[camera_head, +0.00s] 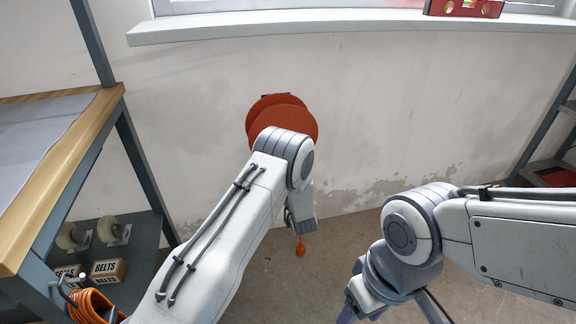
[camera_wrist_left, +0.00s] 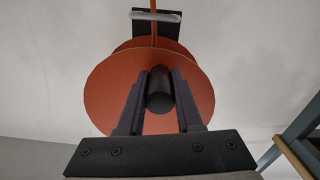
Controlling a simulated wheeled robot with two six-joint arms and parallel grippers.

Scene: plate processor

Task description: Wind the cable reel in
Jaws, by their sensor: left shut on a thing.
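The orange-red cable reel (camera_head: 281,112) is mounted on the wall, partly hidden behind my left arm in the head view. The left wrist view shows its round discs (camera_wrist_left: 110,92) and a black cylindrical knob (camera_wrist_left: 160,92) on the front. My left gripper (camera_wrist_left: 160,95) is shut on the knob, one finger on each side of it. An orange plug or ball (camera_head: 300,250) hangs on a short cable below my left wrist in the head view. My right gripper is at the bottom, cut by the frame edge; its fingertips cannot be made out.
A window sill (camera_head: 330,22) holds a red spirit level (camera_head: 464,8). A dark shelf stands at the right. Floor between is clear.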

